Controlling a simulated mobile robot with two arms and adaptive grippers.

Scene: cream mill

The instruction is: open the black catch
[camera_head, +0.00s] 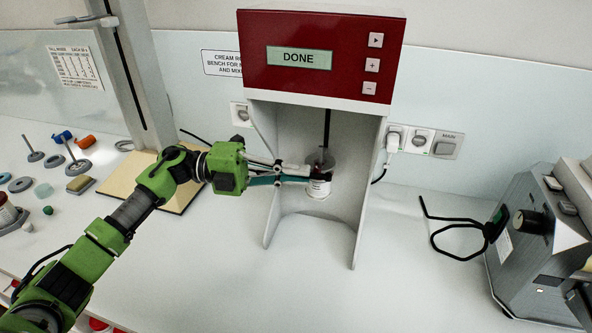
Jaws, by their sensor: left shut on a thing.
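A white jar (319,189) hangs under a grey, see-through cap inside the bay of the red-topped mixing machine (322,23). A dark shaft runs down into the cap from above. My left gripper (294,175) reaches in from the left, at the left side of the jar's top. Its fingers are shut on a small dark piece there, which looks like the black catch (293,180). The fingers hide most of it, so I cannot tell how far it is turned. My right gripper is not in view.
The machine's display (299,58) reads DONE. Its side walls (371,190) stand close around the jar. A wooden-based stand (180,205) is behind my left arm. A grey device (540,240) with a black cable is at the right. The front bench is clear.

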